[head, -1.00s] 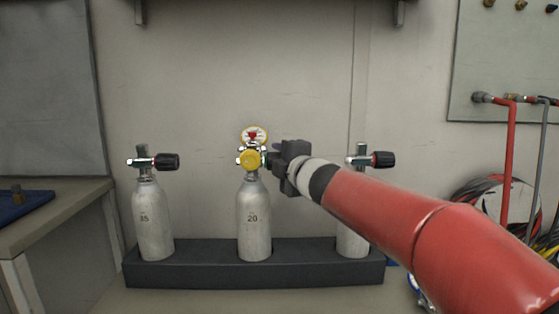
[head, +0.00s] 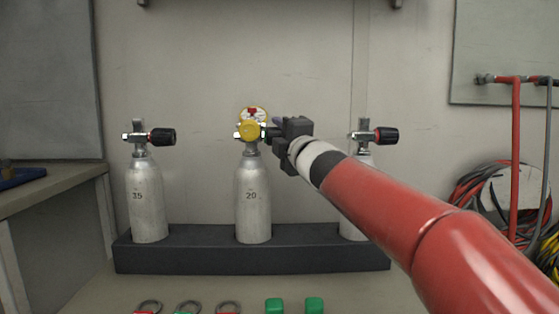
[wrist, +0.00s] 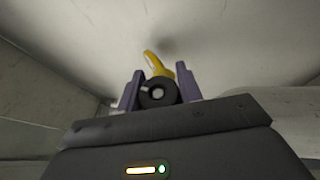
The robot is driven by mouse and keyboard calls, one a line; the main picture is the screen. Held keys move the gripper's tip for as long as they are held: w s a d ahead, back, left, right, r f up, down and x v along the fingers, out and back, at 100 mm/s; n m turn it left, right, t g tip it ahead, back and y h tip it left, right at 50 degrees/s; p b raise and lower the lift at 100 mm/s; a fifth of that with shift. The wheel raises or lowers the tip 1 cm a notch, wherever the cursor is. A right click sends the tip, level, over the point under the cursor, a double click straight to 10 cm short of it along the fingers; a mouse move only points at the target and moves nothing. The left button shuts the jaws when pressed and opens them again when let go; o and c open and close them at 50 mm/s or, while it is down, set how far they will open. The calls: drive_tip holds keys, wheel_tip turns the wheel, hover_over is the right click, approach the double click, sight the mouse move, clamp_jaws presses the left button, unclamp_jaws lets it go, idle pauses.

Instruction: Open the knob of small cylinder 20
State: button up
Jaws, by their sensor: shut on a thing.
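Small cylinder 20 (head: 252,205) stands upright in the middle of the dark rack, its number on its front. A yellow regulator (head: 249,131) with a gauge (head: 253,114) above it sits on its valve. My gripper (head: 275,130) reaches in from the right at valve height. In the wrist view, the black round knob (wrist: 158,93) lies between my two fingers (wrist: 159,90), which are shut on it. The yellow part shows behind the knob. In the head view my gripper hides most of the knob.
Rings and green blocks (head: 274,306) lie at the front. Hoses (head: 515,160) hang at the right.

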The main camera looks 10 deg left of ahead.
drive_tip(key=shift+a+f+n+t+y+b, duration=0.1)
drive_tip(key=shift+f+n+t+y+b, duration=0.35)
drive_tip(key=shift+b, duration=0.55)
drive_tip(key=shift+r+n+t+y+b, duration=0.45)
drive_tip(key=shift+t+y, duration=0.1)
drive_tip(key=shift+y, duration=0.2)
drive_tip(key=shift+s+r+n+y, duration=0.1)
drive_tip(key=shift+r+n+y, duration=0.1)
drive_tip(key=shift+n+y, duration=0.85)
drive_tip(key=shift+s+r+n+y, duration=0.1)
drive_tip(key=shift+r+n+y, duration=0.05)
drive_tip(key=shift+n+y, duration=0.9)
drive_tip(key=shift+y, duration=0.5)
drive_tip(key=o, duration=1)
drive_tip(key=shift+r, duration=0.1)
drive_tip(key=shift+s, duration=0.1)
drive_tip(key=v, duration=0.8)
